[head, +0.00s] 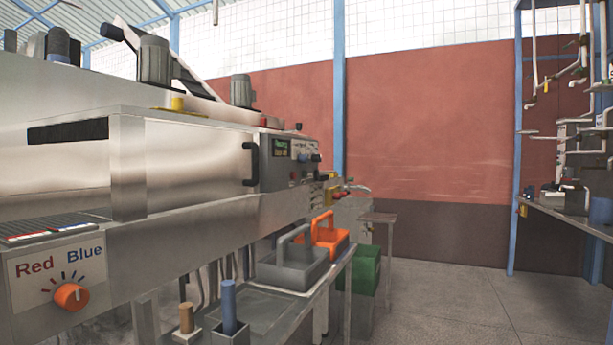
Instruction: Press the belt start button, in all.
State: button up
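A stainless steel machine (180,160) fills the left side. At its far end a control panel (290,160) carries a small green-lit display (281,147) and several small knobs and buttons. More small controls (318,190) sit lower down past that panel. They are too small to tell which one is the belt start button. A nearer plate has an orange knob (71,296) under the words Red and Blue. My gripper is not in view.
A metal side table (262,305) below the machine holds a grey tote (293,268) and an orange tote (323,238). A green bin (365,270) stands beyond. A pipe-covered bench (570,215) is at right. The floor between is clear.

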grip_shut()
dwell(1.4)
